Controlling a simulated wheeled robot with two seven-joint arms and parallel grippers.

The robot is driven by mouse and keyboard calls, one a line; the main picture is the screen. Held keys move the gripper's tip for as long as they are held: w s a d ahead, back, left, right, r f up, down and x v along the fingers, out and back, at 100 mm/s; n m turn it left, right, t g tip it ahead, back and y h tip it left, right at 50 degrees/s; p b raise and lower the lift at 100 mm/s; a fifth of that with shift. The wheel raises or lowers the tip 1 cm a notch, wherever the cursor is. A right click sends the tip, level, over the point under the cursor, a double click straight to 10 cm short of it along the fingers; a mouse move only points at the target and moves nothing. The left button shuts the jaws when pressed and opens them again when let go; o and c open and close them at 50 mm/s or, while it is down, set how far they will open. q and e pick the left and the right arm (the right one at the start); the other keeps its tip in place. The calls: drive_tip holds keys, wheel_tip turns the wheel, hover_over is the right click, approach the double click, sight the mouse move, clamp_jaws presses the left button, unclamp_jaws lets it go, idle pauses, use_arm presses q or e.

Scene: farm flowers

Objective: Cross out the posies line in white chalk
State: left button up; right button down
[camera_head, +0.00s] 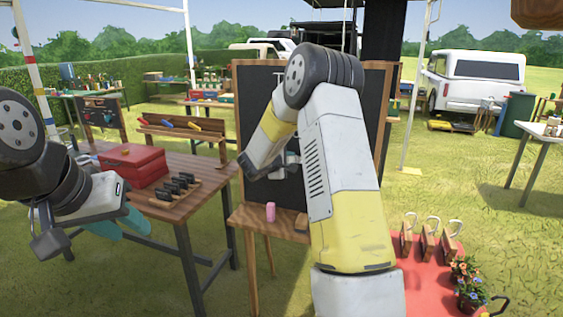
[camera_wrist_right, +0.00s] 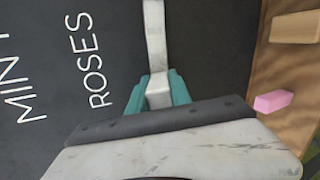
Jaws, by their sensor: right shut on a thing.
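The chalkboard (camera_head: 252,110) stands on an easel, largely behind my right arm; its dark surface also fills much of the right wrist view (camera_wrist_right: 215,60). There, white sideways lettering reads ROSES (camera_wrist_right: 90,60) and part of MINT (camera_wrist_right: 20,80). I cannot see a posies line in either view. My left gripper (camera_head: 122,226) is empty and open at the left, near the wooden table.
A pink chalk (camera_head: 270,212) and a wooden block (camera_head: 301,222) rest on the easel's ledge (camera_head: 248,217). A red table (camera_head: 425,285) with flowerpots stands at right.

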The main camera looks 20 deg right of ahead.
drive_tip(key=shift+a, duration=0.1)
drive_tip(key=shift+s+a, duration=0.55)
drive_tip(key=shift+s, duration=0.25)
drive_tip(key=shift+s+a, duration=0.55)
drive_tip(key=shift+s, duration=0.3)
drive_tip(key=shift+s+a, duration=0.55)
drive_tip(key=shift+s, duration=0.25)
drive_tip(key=shift+s, duration=0.1)
drive_tip(key=shift+s+a, duration=0.85)
drive_tip(key=shift+s, duration=0.3)
